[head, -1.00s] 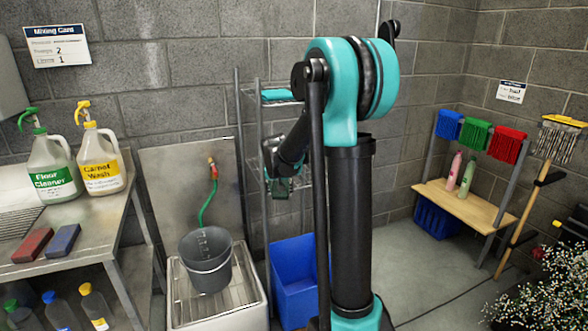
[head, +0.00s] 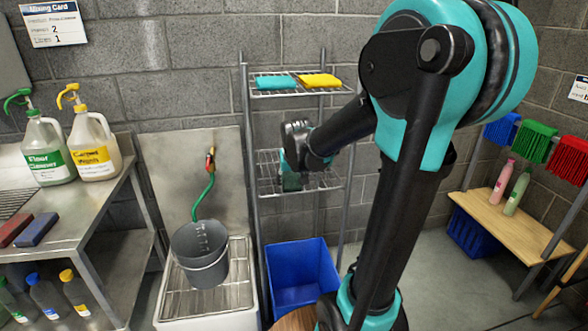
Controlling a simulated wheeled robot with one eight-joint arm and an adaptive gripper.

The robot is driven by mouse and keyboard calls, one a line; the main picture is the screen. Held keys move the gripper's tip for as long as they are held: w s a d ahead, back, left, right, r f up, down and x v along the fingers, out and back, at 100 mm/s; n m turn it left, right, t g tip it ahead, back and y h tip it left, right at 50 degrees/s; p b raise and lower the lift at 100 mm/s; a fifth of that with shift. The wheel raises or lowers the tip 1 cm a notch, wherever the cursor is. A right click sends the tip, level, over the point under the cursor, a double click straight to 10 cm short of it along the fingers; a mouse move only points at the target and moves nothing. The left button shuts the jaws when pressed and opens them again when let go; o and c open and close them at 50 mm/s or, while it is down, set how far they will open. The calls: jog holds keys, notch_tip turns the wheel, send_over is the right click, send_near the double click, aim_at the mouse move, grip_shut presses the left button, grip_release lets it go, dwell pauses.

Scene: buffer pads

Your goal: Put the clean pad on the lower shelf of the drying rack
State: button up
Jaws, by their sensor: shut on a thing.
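The drying rack (head: 251,130) is a grey metal frame with wire shelves against the block wall. Its upper shelf (head: 290,93) holds a folded teal cloth (head: 275,83) and a folded yellow cloth (head: 319,81). Its lower wire shelf (head: 322,181) is partly hidden by my arm. My gripper (head: 291,176) is at the left part of this shelf in the picture, pointing down. It is shut on a small dark green thing (head: 291,183), mostly hidden, which may be the clean pad. I cannot tell whether it touches the shelf.
A blue bin (head: 298,268) stands under the rack. A grey bucket (head: 200,256) sits on a grated sink to the left. A red pad (head: 13,230) and a blue pad (head: 37,229) lie on the steel table (head: 90,195). A wooden bench (head: 500,219) stands at right.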

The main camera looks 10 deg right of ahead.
jog(key=shift+n, duration=0.5)
jog(key=s, duration=0.4)
jog(key=shift+a, duration=0.4)
jog(key=w, duration=0.6)
jog(key=w+f, duration=0.1)
jog(key=w, duration=0.5)
jog(key=w+f, duration=0.1)
jog(key=w, duration=0.6)
jog(key=shift+w, duration=0.1)
jog(key=shift+w+f, duration=0.2)
jog(key=shift+f, duration=2.35)
jog(key=shift+f, duration=0.15)
jog(key=o, duration=1.1)
jog(key=shift+o, duration=0.2)
